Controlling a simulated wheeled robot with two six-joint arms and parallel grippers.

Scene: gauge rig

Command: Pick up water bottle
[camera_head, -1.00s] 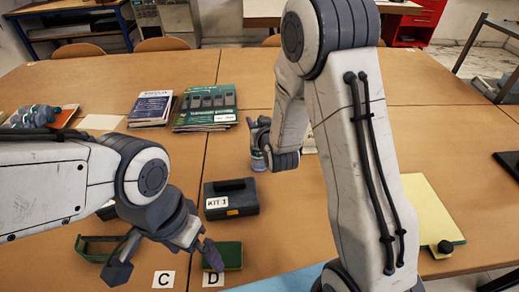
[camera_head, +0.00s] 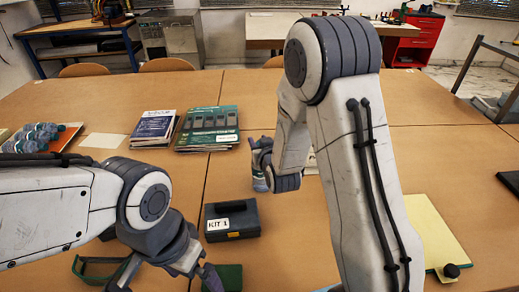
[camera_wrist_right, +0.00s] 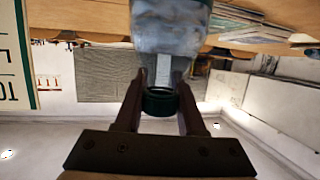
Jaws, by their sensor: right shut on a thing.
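My right gripper (camera_head: 262,150) is shut on a water bottle (camera_head: 259,177) near the middle of the table; the hand and forearm hide much of the bottle there. In the right wrist view, the clear bluish bottle (camera_wrist_right: 172,30) has its dark green cap (camera_wrist_right: 158,101) between the two fingers of the gripper (camera_wrist_right: 160,85). I cannot tell whether the bottle's base touches the table. My left gripper (camera_head: 165,280) is open and empty at the lower left, its fingertips cut by the frame's edge.
A dark case marked KIT 1 (camera_head: 232,219) stands on the table (camera_head: 300,228) below the bottle. A yellow board (camera_head: 430,235) is at right. A green tray (camera_head: 95,268) is near the left gripper.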

